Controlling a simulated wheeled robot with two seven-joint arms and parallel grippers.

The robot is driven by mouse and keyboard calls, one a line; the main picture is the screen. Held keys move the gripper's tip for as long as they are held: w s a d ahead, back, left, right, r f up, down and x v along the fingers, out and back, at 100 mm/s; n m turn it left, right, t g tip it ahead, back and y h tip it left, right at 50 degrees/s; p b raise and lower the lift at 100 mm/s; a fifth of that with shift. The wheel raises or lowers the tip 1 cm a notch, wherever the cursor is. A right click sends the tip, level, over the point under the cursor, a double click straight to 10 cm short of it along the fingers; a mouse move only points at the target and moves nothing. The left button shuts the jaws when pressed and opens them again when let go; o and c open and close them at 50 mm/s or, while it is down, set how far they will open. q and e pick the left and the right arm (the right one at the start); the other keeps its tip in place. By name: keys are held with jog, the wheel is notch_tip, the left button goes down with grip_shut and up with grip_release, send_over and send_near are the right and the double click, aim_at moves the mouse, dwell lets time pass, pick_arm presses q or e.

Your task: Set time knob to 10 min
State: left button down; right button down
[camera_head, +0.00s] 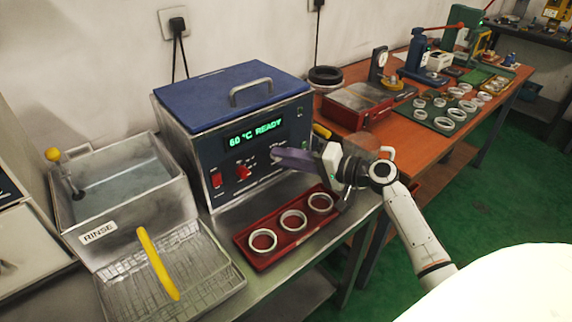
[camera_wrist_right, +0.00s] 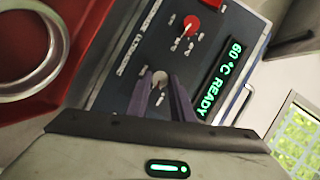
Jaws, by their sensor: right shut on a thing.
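The ultrasonic-style cleaner box (camera_head: 220,150) has a blue lid and a green display (camera_head: 255,132) reading "60 °C READY". On its front panel are a red knob (camera_head: 243,172) and, to its right, a grey knob. The grey knob (camera_wrist_right: 160,78) shows in the right wrist view between the purple fingers of my right gripper (camera_wrist_right: 161,88). The right gripper (camera_head: 277,153) is shut on this knob, which it mostly hides in the head view. The panel labels are too small to read, so the knob's setting cannot be told. My left gripper is not in view.
A red tray (camera_head: 262,264) with three rings lies in front of the box, below my right gripper. A rinse tank (camera_head: 100,238) and a wire rack (camera_head: 185,270) with a yellow handle stand to the left. A wooden bench (camera_head: 345,130) with tools and rings extends right.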

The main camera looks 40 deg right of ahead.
jog(key=shift+f+m+b, duration=0.25)
jog(key=shift+m+b, duration=0.3)
jog(key=shift+m, duration=0.15)
jog(key=shift+d+m+t+y+b, duration=0.1)
jog(key=shift+m+t+y+b, duration=0.25)
jog(key=shift+m+y, duration=0.15)
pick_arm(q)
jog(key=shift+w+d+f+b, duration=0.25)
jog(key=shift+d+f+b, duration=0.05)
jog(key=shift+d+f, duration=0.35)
pick_arm(e)
jog(key=shift+m, duration=0.5)
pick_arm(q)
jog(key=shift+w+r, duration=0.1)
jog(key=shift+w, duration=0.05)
pick_arm(e)
jog(key=c, duration=1.6)
grip_release()
jog(key=shift+c, duration=0.2)
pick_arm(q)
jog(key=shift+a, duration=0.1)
pick_arm(e)
jog(key=shift+o, duration=0.5)
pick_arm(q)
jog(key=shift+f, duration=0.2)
